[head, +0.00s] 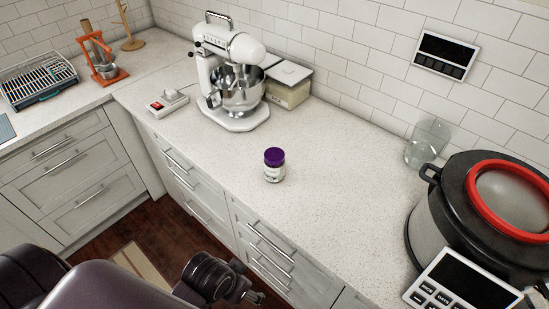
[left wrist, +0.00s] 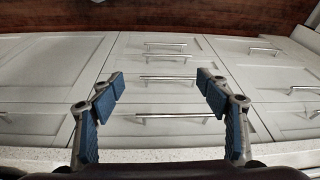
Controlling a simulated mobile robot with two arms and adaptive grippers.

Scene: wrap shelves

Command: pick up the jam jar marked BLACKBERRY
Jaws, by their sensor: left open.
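A small jar (head: 274,165) with a purple lid and a white label stands upright on the speckled countertop in the head view, near the counter's front edge. The label text is too small to read. My left gripper (head: 250,297) is at the bottom of the head view, in front of the drawers and apart from the jar. In the left wrist view the left gripper (left wrist: 160,90) is open and empty, with blue pads apart and drawer fronts behind. The jar does not show in the left wrist view. My right gripper is not in view.
A white stand mixer (head: 231,75) and a lidded container (head: 289,84) stand behind the jar. A large cooker (head: 490,215) and a clear glass (head: 427,142) stand to the right. Counter around the jar is clear.

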